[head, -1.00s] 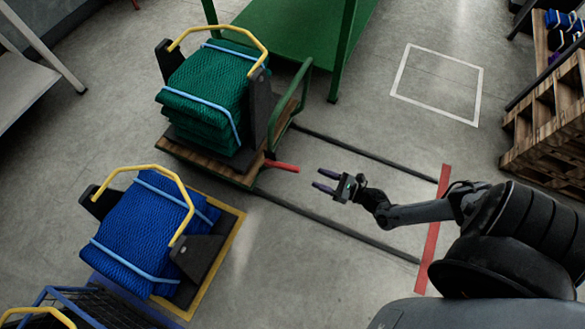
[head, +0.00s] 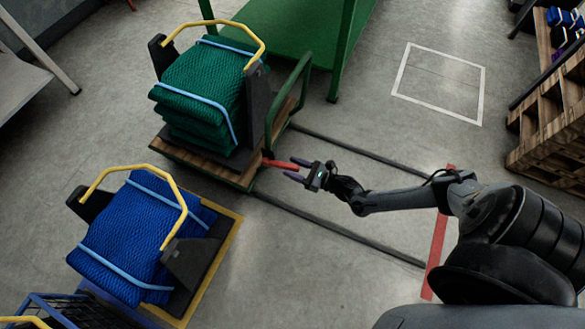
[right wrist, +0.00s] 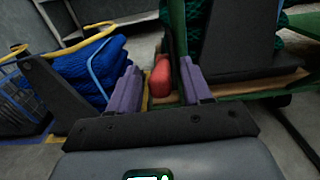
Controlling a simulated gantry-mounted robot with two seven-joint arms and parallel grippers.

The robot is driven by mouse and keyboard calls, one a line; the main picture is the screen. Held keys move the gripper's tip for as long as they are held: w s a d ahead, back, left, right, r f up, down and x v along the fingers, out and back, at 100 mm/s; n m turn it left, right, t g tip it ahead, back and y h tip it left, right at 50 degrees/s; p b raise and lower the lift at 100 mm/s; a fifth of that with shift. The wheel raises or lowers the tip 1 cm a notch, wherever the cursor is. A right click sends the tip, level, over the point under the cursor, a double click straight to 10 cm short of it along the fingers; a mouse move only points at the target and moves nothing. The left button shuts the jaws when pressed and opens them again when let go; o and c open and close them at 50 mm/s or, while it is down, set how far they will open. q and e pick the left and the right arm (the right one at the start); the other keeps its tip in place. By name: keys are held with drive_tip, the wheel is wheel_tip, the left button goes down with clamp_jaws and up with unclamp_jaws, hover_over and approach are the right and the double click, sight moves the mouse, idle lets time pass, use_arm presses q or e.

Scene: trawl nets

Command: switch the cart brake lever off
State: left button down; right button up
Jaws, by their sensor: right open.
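The red brake lever (head: 281,164) sticks out from the right side of the cart (head: 205,170), low beside its green push handle (head: 291,103). My right gripper (head: 296,169) is open at the lever's outer end. In the right wrist view the lever (right wrist: 161,77) shows between the two purple fingers of my right gripper (right wrist: 160,88), nearer the right finger. I cannot tell whether a finger touches it. The cart carries a stack of folded green net (head: 207,95) tied with light blue straps. My left gripper is not in view.
A blue net bundle (head: 132,238) with a yellow handle stands on a yellow-edged pad at the lower left. Two dark rails (head: 335,232) run along the floor to a red stripe (head: 436,250). A green table (head: 300,35) stands behind the cart.

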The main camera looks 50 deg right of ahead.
drive_tip(key=shift+w+a, duration=0.15)
drive_tip(key=shift+w, duration=0.3)
clamp_jaws()
